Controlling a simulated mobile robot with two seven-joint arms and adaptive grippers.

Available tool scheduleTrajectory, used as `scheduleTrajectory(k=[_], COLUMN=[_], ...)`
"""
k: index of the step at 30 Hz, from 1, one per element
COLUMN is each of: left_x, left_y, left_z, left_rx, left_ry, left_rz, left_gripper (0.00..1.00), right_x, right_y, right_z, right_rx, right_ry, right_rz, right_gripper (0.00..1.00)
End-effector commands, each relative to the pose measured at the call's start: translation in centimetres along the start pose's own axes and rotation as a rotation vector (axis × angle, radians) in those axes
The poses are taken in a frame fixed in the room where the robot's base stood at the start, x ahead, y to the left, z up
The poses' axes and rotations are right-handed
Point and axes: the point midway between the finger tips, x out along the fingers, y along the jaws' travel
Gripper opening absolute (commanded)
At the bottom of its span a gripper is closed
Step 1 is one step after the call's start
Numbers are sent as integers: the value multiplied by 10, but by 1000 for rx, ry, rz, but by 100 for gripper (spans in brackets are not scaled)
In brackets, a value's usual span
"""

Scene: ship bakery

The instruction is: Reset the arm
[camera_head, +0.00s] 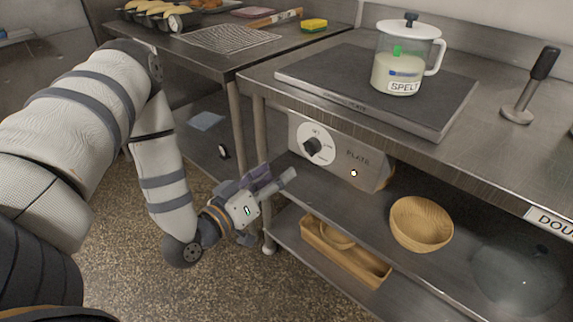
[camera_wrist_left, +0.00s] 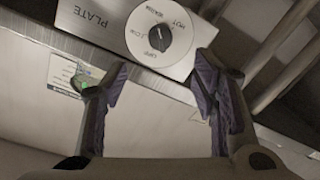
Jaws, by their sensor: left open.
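My left gripper (camera_head: 270,183) hangs low in front of the steel tables, beside the leg of the right-hand table. It is near the left end of the plate control box (camera_head: 345,157) and its black knob (camera_head: 312,147). In the left wrist view the gripper's purple-padded fingers (camera_wrist_left: 163,105) are spread apart with nothing between them. The control box also shows there (camera_wrist_left: 95,22), just beyond the fingertips, with its knob (camera_wrist_left: 160,38). I see no contact between the fingers and the box. My right gripper is not in view.
A jar labelled SPELT (camera_head: 398,72) stands on the dark warming plate (camera_head: 330,85). A wooden bowl (camera_head: 421,224) and a wooden tray (camera_head: 310,236) sit on the lower shelves. A wire rack (camera_head: 225,39) and yellow sponge (camera_head: 314,25) lie on the left table. Floor (camera_head: 215,290) is open below.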

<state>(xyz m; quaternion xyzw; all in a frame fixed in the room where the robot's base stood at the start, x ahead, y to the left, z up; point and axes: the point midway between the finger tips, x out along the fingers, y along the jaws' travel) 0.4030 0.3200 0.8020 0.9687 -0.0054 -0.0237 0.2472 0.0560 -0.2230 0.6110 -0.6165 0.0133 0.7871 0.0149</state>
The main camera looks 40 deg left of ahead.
Motion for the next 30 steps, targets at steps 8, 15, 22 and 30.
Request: scheduleTrajectory(k=[8, 15, 22, 30], left_x=[-14, -178, -313, -330], left_y=[7, 4, -2, -3], left_z=[66, 219, 227, 224], left_rx=[34, 193, 301, 312], left_ry=[-268, -1153, -1632, -1691], left_rz=[-46, -264, -448, -479], left_gripper=[54, 54, 54, 54], right_x=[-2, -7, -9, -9], right_y=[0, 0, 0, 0], right_z=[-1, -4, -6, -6], right_rx=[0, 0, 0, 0], right_ry=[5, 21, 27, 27], right_rz=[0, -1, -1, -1], right_gripper=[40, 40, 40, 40])
